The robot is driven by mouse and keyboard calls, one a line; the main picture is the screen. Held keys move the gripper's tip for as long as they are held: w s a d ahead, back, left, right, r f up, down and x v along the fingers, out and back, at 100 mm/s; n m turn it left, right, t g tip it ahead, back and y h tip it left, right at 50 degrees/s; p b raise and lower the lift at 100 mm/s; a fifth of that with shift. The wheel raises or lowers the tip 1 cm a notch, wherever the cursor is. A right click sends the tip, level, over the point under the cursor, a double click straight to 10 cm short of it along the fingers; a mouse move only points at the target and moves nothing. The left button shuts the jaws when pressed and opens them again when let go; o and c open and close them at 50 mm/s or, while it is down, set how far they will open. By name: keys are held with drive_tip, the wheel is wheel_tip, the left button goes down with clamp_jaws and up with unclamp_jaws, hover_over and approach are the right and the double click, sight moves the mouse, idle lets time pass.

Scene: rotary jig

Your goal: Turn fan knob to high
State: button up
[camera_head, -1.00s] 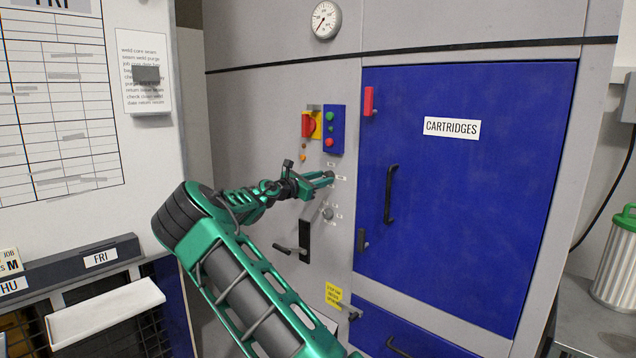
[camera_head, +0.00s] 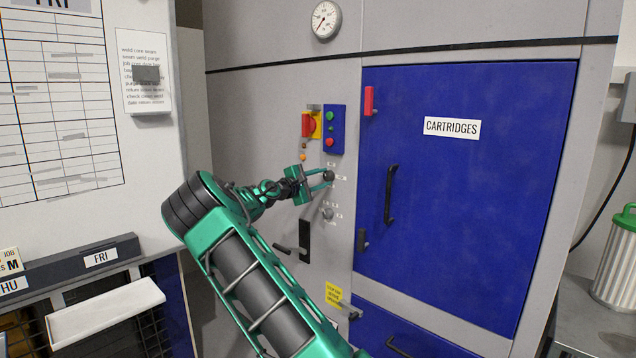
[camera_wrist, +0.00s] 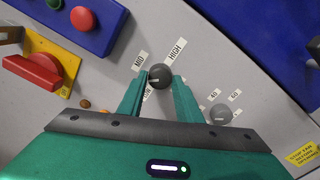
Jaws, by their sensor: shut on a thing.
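The fan knob (camera_wrist: 160,76) is a dark round knob on the grey cabinet panel, with labels MID (camera_wrist: 138,61) and HIGH (camera_wrist: 175,49) beyond it and a partly hidden label by the left finger. Its white pointer line is hard to read at this size. My gripper (camera_wrist: 159,84) has its two green fingers on either side of the knob and is shut on it. In the head view the knob (camera_head: 328,175) sits below the blue button box, with my gripper (camera_head: 322,183) reaching it from the left.
A second, lighter knob (camera_wrist: 220,113) with number labels is close to the lower right. A red rotary switch (camera_wrist: 42,70) on a yellow plate and a blue button box (camera_wrist: 85,20) are at the upper left. A black lever (camera_head: 304,242) is below.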

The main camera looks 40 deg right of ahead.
drive_tip(key=m, duration=0.6)
drive_tip(key=shift+f, duration=0.1)
drive_tip(key=m, duration=0.6)
drive_tip(key=shift+f+m, duration=0.15)
drive_tip(key=shift+m, duration=0.15)
drive_tip(key=m, duration=0.6)
drive_tip(key=shift+f+m, duration=0.15)
drive_tip(key=shift+m, duration=0.15)
drive_tip(key=m, duration=0.6)
drive_tip(key=shift+w+m, duration=0.1)
drive_tip(key=shift+m, duration=0.2)
drive_tip(key=o, duration=1)
drive_tip(key=shift+w, duration=0.1)
drive_tip(key=shift+o, duration=0.2)
